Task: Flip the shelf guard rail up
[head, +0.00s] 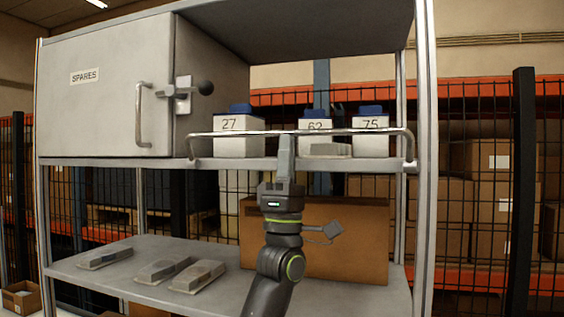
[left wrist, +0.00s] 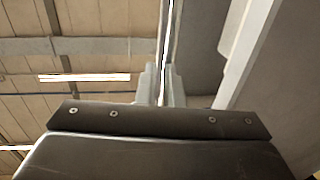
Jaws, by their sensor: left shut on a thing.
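The guard rail (head: 235,133) is a thin metal bar along the front edge of the upper shelf (head: 270,163). Its bar stands above the shelf edge, with bent ends reaching down at both sides. My left gripper (head: 286,140) comes up from below and is shut on the rail near its middle. In the left wrist view the two fingers (left wrist: 160,85) close around the thin rail (left wrist: 167,45). My right gripper is in neither view.
White boxes with blue tops, marked 27 (head: 230,140), 62 (head: 315,125) and 75 (head: 371,142), stand behind the rail. A closed SPARES cabinet (head: 105,110) is at left. A cardboard box (head: 355,240) and grey flat items (head: 163,270) sit on the lower shelf (head: 225,300).

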